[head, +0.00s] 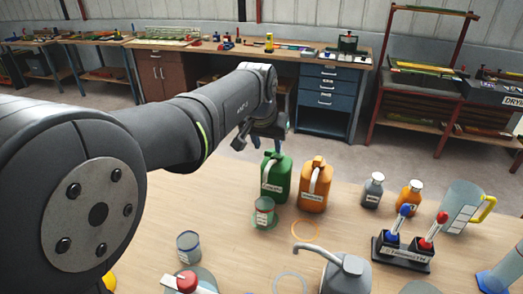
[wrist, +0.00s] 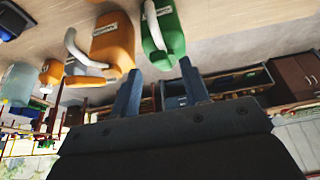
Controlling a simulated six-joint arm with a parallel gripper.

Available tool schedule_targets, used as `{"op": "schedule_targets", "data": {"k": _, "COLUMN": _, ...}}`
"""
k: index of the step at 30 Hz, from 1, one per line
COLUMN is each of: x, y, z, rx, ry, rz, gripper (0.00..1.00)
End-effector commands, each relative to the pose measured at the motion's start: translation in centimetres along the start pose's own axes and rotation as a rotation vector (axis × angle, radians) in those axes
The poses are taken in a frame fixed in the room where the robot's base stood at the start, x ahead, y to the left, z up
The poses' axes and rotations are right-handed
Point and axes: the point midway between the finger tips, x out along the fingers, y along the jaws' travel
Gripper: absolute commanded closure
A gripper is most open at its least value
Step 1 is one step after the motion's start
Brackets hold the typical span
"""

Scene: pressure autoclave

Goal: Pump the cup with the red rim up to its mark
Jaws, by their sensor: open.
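A small clear cup with a greenish rim and a label (head: 264,212) stands in front of the green jug. Another small clear cup with a bluish-grey rim (head: 188,247) stands at the lower left. A grey pump vessel with a long spout (head: 345,272) stands at the bottom edge, partly cut off. My gripper (head: 262,138) is above the table's far edge, behind the jugs. In the wrist view, its two fingers (wrist: 162,88) are apart with nothing held between them.
A green jug (head: 276,178) and an orange jug (head: 314,186) stand near my gripper. Two bottles, a switch box (head: 403,250) with red and blue levers, and a clear pitcher (head: 460,207) are at the right. An orange ring (head: 306,230) marks bare table.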

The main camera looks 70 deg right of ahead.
Motion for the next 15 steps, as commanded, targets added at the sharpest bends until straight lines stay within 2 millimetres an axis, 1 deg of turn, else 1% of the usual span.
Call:
{"op": "schedule_targets", "data": {"k": 1, "x": 1.0, "y": 0.0, "z": 0.0, "rx": 0.000, "ry": -0.002, "rz": 0.000, "gripper": 0.58}}
{"op": "schedule_targets", "data": {"k": 3, "x": 2.1, "y": 0.0, "z": 0.0, "rx": 0.000, "ry": -0.002, "rz": 0.000, "gripper": 0.58}}
{"op": "schedule_targets", "data": {"k": 6, "x": 3.4, "y": 0.0, "z": 0.0, "rx": 0.000, "ry": -0.001, "rz": 0.000, "gripper": 0.58}}
{"op": "schedule_targets", "data": {"k": 10, "x": 4.2, "y": 0.0, "z": 0.0, "rx": 0.000, "ry": 0.001, "rz": 0.000, "gripper": 0.58}}
{"op": "schedule_targets", "data": {"k": 15, "x": 4.5, "y": 0.0, "z": 0.0, "rx": 0.000, "ry": 0.001, "rz": 0.000, "gripper": 0.58}}
